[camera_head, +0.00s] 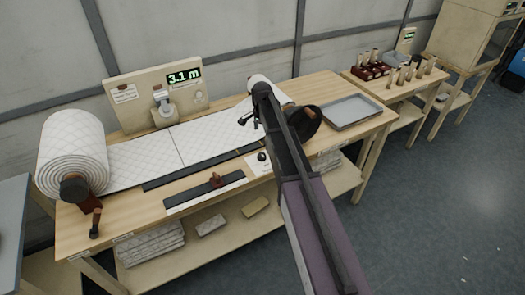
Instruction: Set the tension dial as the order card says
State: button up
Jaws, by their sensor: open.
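A small white plate (257,167) with a round black knob (262,156) lies at the front of the workbench, right of centre; it may be the tension dial, but its marks are too small to read. A white card (124,93) with small print is fixed to the beige back panel (140,111); it may be the order card, and its text cannot be read. My gripper (243,121) is open and empty, above the quilted wadding sheet, behind and left of the black knob. My arm covers part of the bench's right side.
A thick wadding roll (73,146) with a brown crank (95,222) stands at the left. A green display (184,77) reads 3.1 m. Dark strips and a small brown handle (216,180) lie along the front. A grey tray (351,111) sits at the right; floor beyond is open.

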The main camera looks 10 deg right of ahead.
aim_at(262, 155)
jog(key=shift+w+r, duration=0.1)
jog(key=shift+w, duration=0.3)
jog(key=shift+f, duration=0.2)
notch_tip(262, 155, down, 13)
jog(key=b, duration=1.3)
jog(key=shift+f+b, duration=0.2)
jog(key=shift+b, duration=0.2)
jog(key=c, duration=1.2)
